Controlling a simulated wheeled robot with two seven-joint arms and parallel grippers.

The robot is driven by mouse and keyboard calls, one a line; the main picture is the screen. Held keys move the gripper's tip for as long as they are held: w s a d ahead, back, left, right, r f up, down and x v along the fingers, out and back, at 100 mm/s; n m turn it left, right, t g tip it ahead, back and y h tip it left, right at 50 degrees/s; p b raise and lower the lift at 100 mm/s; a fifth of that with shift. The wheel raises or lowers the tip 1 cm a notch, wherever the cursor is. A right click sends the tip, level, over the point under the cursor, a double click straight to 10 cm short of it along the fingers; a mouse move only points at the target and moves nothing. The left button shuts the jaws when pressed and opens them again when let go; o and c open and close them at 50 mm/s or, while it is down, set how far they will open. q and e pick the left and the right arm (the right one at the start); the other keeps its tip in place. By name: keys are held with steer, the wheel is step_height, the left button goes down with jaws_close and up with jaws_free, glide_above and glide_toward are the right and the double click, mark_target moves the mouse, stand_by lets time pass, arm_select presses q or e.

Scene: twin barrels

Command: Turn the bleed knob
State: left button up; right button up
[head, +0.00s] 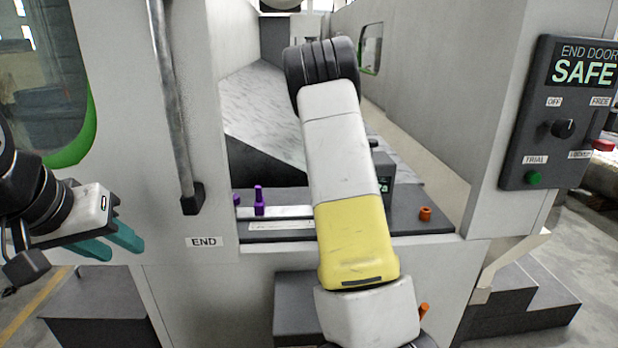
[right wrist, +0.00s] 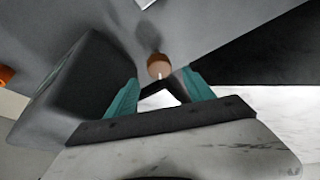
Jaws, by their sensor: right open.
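In the right wrist view a round copper-brown knob (right wrist: 160,66) stands on a grey surface, just beyond and between my fingertips. No label shows, so I cannot tell if it is the bleed knob. My right gripper (right wrist: 161,88) is open with its teal fingers apart, nothing held. In the head view my right arm hides that gripper and the copper-brown knob. An orange knob (head: 425,214) stands on the dark ledge right of the arm. My left gripper (head: 118,243) is open and empty at the left, in front of the machine, away from the knobs.
A dark box (right wrist: 80,85) stands close left of my right gripper; part of it shows behind my arm in the head view (head: 384,172). Purple fittings (head: 259,202) stand on the ledge. A control panel (head: 558,112) reads SAFE. A vertical bar (head: 172,100) is near my left gripper.

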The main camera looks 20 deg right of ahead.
steer(key=shift+v, duration=1.7)
steer(key=w+a+f+m+g, duration=0.2)
steer(key=a+f+m+g, duration=0.1)
steer(key=a+m, duration=0.15)
steer(key=d+f+m, duration=0.1)
steer(key=d+m, duration=0.1)
steer(key=d+f+m+h, duration=0.1)
steer(key=f+m, duration=0.1)
steer(key=w+d+f+m+g+h, duration=0.1)
steer(key=d+m, duration=0.1)
steer(key=shift+d+f, duration=0.15)
steer(key=shift+d, duration=0.15)
